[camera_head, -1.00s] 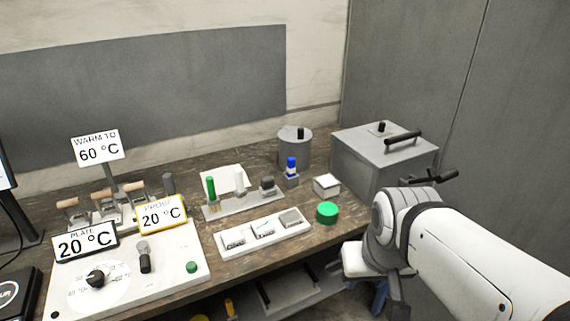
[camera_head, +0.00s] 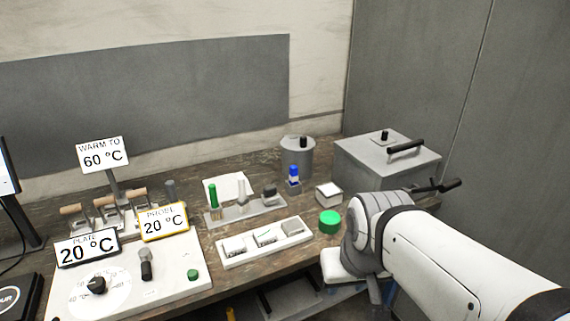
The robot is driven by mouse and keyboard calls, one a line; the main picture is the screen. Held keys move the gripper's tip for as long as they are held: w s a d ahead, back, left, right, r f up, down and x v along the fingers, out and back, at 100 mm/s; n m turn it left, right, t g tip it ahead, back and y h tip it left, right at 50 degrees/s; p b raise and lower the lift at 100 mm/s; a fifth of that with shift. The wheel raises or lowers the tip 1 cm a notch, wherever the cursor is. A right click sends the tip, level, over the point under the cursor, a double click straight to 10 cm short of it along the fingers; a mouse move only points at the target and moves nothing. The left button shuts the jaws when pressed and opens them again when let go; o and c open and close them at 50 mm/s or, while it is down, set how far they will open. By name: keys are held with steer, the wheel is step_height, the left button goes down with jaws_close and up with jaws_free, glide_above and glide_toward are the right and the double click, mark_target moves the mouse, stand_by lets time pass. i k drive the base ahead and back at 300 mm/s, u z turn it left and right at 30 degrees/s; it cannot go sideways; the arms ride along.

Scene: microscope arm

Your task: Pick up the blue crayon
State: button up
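A small blue upright piece (camera_head: 293,171), which looks like the blue crayon, stands in a small grey holder (camera_head: 293,187) on the table, in front of the grey cylinder. My white arm (camera_head: 420,250) enters from the lower right. Its end is at the table's right front edge, to the right of and nearer than the blue piece, and apart from it. The fingers of my gripper are hidden or too unclear to make out, so I cannot tell whether it is open.
A green round lid (camera_head: 329,221), a white-topped box (camera_head: 328,194) and a large grey box (camera_head: 387,160) stand near the arm. Left are a rack with a green stick (camera_head: 213,196), a white tray (camera_head: 221,252) and a plate device (camera_head: 180,272). A grey cylinder (camera_head: 297,158) stands behind.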

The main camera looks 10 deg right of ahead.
mark_target(293, 176)
steer(key=i, duration=0.95)
